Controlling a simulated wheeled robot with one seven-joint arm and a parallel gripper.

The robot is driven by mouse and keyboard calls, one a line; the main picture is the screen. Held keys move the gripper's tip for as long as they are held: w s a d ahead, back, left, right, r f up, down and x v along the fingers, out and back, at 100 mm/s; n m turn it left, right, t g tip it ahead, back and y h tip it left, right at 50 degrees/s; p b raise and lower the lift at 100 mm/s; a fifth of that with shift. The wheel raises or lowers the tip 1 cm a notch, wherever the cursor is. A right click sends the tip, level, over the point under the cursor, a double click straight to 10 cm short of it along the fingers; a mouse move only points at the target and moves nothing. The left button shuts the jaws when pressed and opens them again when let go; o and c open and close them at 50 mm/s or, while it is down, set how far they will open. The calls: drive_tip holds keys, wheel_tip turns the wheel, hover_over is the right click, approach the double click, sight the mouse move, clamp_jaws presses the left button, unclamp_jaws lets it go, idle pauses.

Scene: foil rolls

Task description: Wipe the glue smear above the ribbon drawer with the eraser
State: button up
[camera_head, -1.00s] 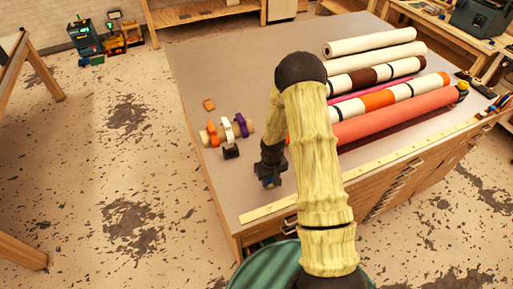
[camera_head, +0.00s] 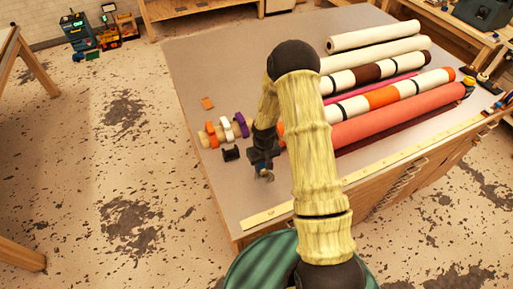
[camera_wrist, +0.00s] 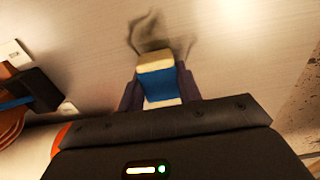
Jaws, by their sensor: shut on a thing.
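My gripper (camera_head: 264,170) is low over the near left part of the worktable (camera_head: 205,60). In the wrist view my gripper (camera_wrist: 158,92) is shut on the eraser (camera_wrist: 158,86), a small block with a blue sleeve and cream ends. A dark, curling glue smear (camera_wrist: 150,40) lies on the pale tabletop just beyond the eraser's far end; the two overlap in the picture. I cannot tell whether the eraser touches the surface. In the head view the smear cannot be made out. The drawers (camera_head: 400,190) are in the table's front, partly hidden by my arm.
Ribbon spools (camera_head: 226,131) and a small black object (camera_head: 230,154) stand left of my gripper, with an orange block (camera_head: 207,103) behind. Several long rolls (camera_head: 385,105) lie to the right. A yellow ruler strip (camera_head: 410,157) runs along the front edge. The table's back left is clear.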

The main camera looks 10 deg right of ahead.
drive_tip(key=shift+w+a+f, duration=0.1)
drive_tip(key=shift+w+f, duration=0.2)
wheel_tip(320, 180, up, 5)
drive_tip(key=shift+f+p, duration=0.1)
drive_tip(key=shift+p, duration=1.15)
drive_tip(key=shift+w+r+p, duration=0.25)
drive_tip(key=shift+r+p, duration=0.45)
drive_tip(key=shift+r, duration=0.4)
drive_tip(key=shift+r+p, duration=0.35)
drive_tip(key=shift+r, duration=0.2)
drive_tip(key=shift+s+r, duration=0.2)
drive_tip(key=shift+r, duration=0.05)
drive_tip(key=shift+w+a+f, duration=0.1)
